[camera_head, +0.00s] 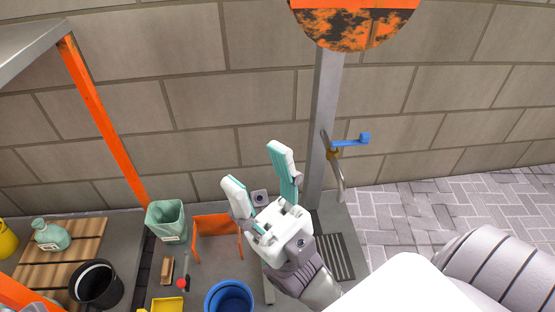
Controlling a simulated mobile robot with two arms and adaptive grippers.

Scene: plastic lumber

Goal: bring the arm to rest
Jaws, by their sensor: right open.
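My right gripper (258,172) is in the middle of the head view, with its arm coming in from the lower right. Its two white fingers with teal pads point up and are spread apart, with nothing between them. It is in front of the lower wall, left of the metal post (328,130). My left gripper does not show.
A tap with a blue handle (350,140) is on the post. Below lie a drain grate (335,257), a blue bucket (230,297), a green bin (167,222), a black bucket (97,287) and a green bottle (50,236) on slats.

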